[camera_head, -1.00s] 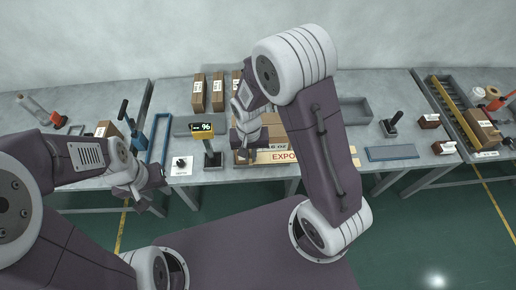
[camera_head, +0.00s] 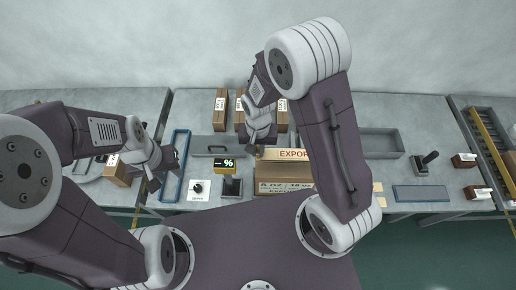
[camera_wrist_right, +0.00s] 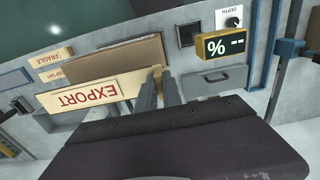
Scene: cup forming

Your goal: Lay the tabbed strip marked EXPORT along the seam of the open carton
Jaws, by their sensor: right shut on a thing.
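The EXPORT strip (camera_head: 294,154) is a cream band with red letters; it also shows in the right wrist view (camera_wrist_right: 85,97), upside down. My right gripper (camera_head: 258,152) is shut on one end of it, and its fingers show in the right wrist view (camera_wrist_right: 160,88). The strip extends to the right from the fingers, over the far part of the brown carton (camera_head: 283,174). I cannot tell whether it touches the carton. The carton's seam is not clearly visible. My left gripper (camera_head: 166,168) is away to the left, beside the blue frame; its finger opening is unclear.
A yellow-framed display (camera_head: 225,164) stands just left of the carton. A grey drawer (camera_head: 210,148) lies behind it. Several brown boxes (camera_head: 220,105) stand at the back. FRAGILE (camera_wrist_right: 50,57) and another strip lie beside the carton. A blue tray (camera_head: 420,193) and stamp (camera_head: 430,158) are to the right.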

